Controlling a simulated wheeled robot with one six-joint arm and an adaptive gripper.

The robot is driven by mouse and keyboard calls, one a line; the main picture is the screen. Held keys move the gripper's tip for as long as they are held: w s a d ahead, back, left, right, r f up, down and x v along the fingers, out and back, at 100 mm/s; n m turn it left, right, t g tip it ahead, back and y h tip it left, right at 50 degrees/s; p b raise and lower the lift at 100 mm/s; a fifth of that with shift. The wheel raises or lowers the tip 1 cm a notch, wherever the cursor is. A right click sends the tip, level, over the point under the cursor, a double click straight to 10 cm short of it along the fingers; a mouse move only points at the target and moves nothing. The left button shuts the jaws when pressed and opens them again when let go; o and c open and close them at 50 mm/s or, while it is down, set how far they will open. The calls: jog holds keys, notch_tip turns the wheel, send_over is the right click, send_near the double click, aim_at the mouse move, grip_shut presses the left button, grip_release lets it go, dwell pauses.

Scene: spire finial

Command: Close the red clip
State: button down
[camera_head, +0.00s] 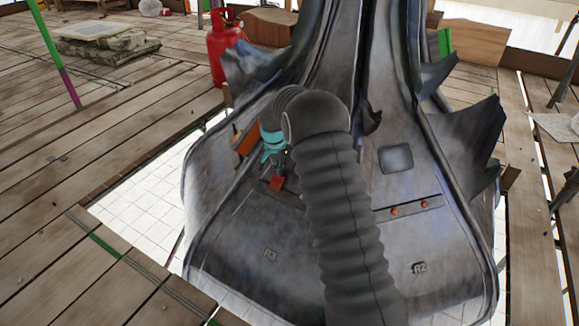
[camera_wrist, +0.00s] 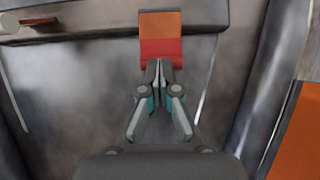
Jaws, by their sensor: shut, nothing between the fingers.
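The red clip (camera_wrist: 160,48) shows at the top centre of the wrist view, a flat piece with an orange upper part and a red lower part, on the grey metal skin. In the head view the red clip (camera_head: 276,183) is a small red patch on the left face of the finial (camera_head: 270,225). My gripper (camera_wrist: 158,72) has its fingers together and empty, tips at the red part's lower edge; I cannot tell whether they touch it. In the head view my gripper (camera_head: 280,163) is just above the clip, partly hidden by my arm.
An orange piece (camera_head: 245,138) sits on the finial's left side, and an orange panel (camera_wrist: 299,138) is at the wrist view's right edge. A strip with orange studs (camera_head: 408,208) lies on the right face. Jagged metal leaves (camera_head: 470,130) stick out. A red gas bottle (camera_head: 222,45) stands behind.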

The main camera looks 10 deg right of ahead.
jog(key=shift+w+f, duration=0.1)
jog(key=shift+f, duration=0.25)
